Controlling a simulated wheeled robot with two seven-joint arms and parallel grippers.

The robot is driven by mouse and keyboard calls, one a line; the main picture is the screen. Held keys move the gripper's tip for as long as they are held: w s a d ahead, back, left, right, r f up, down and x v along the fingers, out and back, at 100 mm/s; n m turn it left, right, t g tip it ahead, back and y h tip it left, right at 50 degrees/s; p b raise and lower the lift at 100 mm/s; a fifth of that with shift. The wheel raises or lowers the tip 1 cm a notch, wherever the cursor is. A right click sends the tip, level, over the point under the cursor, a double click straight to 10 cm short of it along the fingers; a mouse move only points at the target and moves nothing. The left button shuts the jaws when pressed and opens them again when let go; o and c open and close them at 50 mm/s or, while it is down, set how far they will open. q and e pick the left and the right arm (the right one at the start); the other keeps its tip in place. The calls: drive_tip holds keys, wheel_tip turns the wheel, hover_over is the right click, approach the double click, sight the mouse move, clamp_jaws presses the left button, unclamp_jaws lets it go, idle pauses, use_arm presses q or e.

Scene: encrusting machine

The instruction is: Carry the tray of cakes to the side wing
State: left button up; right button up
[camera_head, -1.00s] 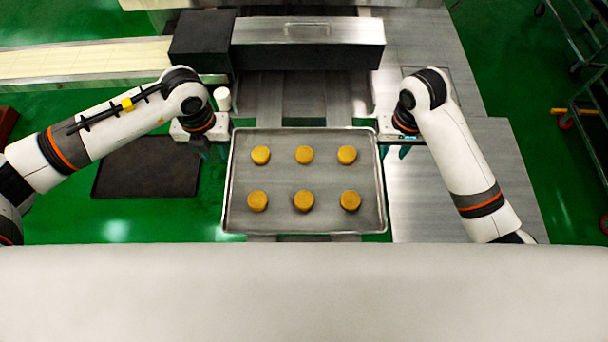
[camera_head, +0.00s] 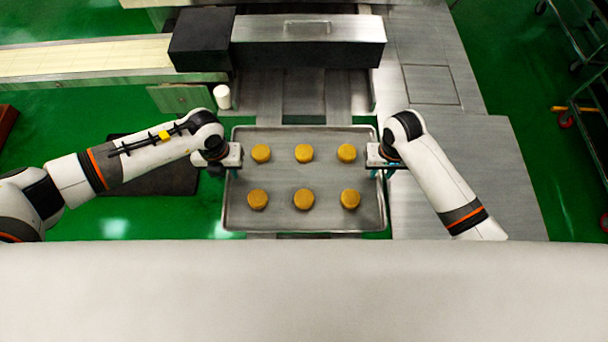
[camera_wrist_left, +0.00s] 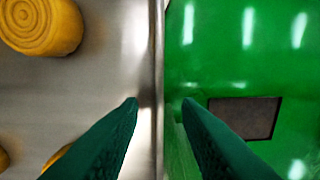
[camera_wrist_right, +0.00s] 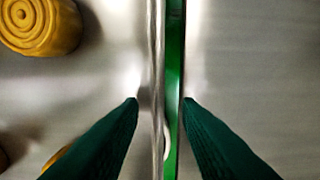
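The metal tray (camera_head: 280,222) holds several round yellow cakes (camera_head: 303,200) in two rows and sits level in the middle of the head view. My left gripper (camera_head: 228,170) is at the tray's left edge. In the left wrist view its two green fingers (camera_wrist_left: 160,103) are apart, with the tray rim (camera_wrist_left: 158,60) running between them. My right gripper (camera_head: 383,172) is at the tray's right edge. In the right wrist view its fingers (camera_wrist_right: 162,102) are apart on either side of the rim (camera_wrist_right: 156,50). Neither gripper is closed on the rim. The fingertips are small in the head view.
A steel side surface (camera_head: 470,190) lies right of the tray. A black and steel machine housing (camera_head: 307,45) stands behind it. A conveyor (camera_head: 85,60) is at back left, a white cylinder (camera_head: 222,96) near it. A rack (camera_head: 590,110) stands at far right. A dark mat lies on the green floor.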

use_arm(q)
drive_tip(key=shift+f, duration=0.15)
use_arm(e)
drive_tip(key=shift+f, duration=0.2)
use_arm(q)
clamp_jaws()
use_arm(e)
clamp_jaws()
use_arm(q)
drive_tip(key=shift+w, duration=0.1)
use_arm(e)
drive_tip(key=shift+w+r, duration=0.1)
drive_tip(key=shift+r, duration=0.1)
